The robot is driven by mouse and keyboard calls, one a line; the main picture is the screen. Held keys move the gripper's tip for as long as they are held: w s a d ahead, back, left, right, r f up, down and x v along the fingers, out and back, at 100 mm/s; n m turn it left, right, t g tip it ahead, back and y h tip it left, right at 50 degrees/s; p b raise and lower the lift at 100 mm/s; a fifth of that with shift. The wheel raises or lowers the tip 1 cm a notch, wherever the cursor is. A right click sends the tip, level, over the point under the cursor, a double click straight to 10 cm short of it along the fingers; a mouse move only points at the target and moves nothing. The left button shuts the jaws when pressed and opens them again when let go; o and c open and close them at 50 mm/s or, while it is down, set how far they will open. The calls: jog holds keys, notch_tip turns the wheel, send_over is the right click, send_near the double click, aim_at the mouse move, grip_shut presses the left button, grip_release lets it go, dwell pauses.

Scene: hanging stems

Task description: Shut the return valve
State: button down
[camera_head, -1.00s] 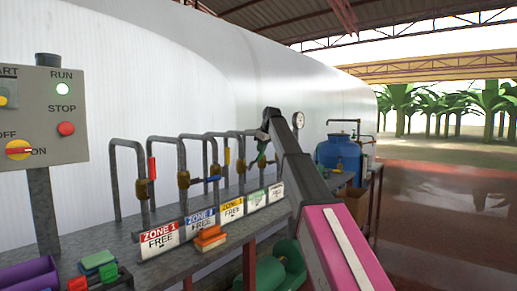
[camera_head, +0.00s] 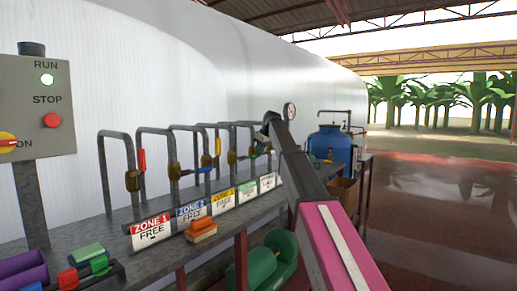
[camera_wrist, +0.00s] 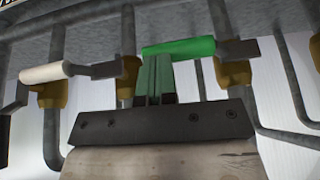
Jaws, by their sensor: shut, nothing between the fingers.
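A row of pipes with lever valves stands along the bench. In the wrist view a green-handled lever (camera_wrist: 180,48) on a brass valve (camera_wrist: 235,75) lies sideways, across its pipe. A white-handled lever (camera_wrist: 50,71) on the neighbouring brass valve (camera_wrist: 52,94) also lies across its pipe. No readable label in view tells me which is the return valve. My gripper (camera_wrist: 155,62) is shut and empty, its fingertips close to the green handle; I cannot tell whether they touch. In the head view my gripper (camera_head: 268,127) is small, by the far valves.
Red (camera_head: 142,160), blue (camera_head: 204,171) and yellow (camera_head: 218,147) levers stand nearer along the bench. Tags line its front edge, with an orange block (camera_head: 201,229) beside them. A control panel (camera_head: 38,110) stands at left, a blue tank (camera_head: 328,148) beyond. Floor at right is clear.

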jog(key=shift+f, duration=0.35)
jog(key=shift+d+f, duration=0.1)
dwell(0.3)
jog(key=w+d+r, duration=0.2)
jog(key=d+r, duration=0.6)
jog(key=r, duration=0.1)
jog(key=shift+w+d+r, duration=0.25)
jog(key=shift+w+r, duration=0.05)
jog(key=shift+w, duration=0.1)
